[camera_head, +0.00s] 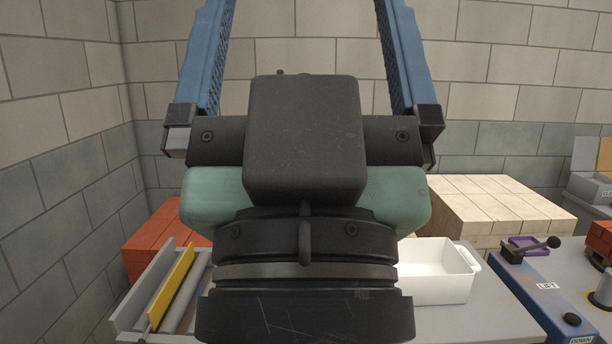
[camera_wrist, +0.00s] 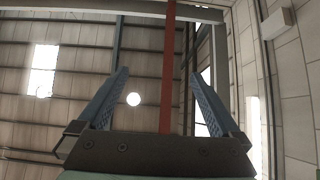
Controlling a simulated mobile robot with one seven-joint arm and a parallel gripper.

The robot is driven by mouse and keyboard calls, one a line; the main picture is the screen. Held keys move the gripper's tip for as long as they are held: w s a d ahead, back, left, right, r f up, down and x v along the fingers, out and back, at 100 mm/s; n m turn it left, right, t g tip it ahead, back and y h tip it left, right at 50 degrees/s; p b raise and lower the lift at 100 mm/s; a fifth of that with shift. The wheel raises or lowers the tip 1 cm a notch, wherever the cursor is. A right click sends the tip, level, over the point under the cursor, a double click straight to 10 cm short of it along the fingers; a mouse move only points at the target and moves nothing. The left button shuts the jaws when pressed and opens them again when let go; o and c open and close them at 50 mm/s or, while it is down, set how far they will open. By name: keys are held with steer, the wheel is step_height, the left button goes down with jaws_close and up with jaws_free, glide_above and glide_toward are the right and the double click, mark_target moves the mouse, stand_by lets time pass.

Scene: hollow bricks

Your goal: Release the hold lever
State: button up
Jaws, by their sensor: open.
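A black lever with a round knob (camera_head: 530,248) sits on a blue panel (camera_head: 541,298) at the right in the head view. A label on that panel reads like "LIFT", and another at the lower edge reads "DOWN". No label naming a hold lever can be read, so I cannot tell whether this lever is that one. My gripper (camera_head: 303,12) points upward in the middle of the head view, its blue fingers wide apart with nothing between them. In the wrist view my gripper (camera_wrist: 159,76) is open and faces the ceiling. It is well away from the lever.
A white bin (camera_head: 436,274) stands on the grey table, left of the blue panel. Pale blocks (camera_head: 490,208) are stacked behind it. Red bricks (camera_head: 150,240) and a grey tray with a yellow bar (camera_head: 172,287) are at the left. My arm hides the middle.

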step_height(320, 180, up, 6)
steer(key=p, duration=0.4)
steer(key=shift+r, duration=0.2)
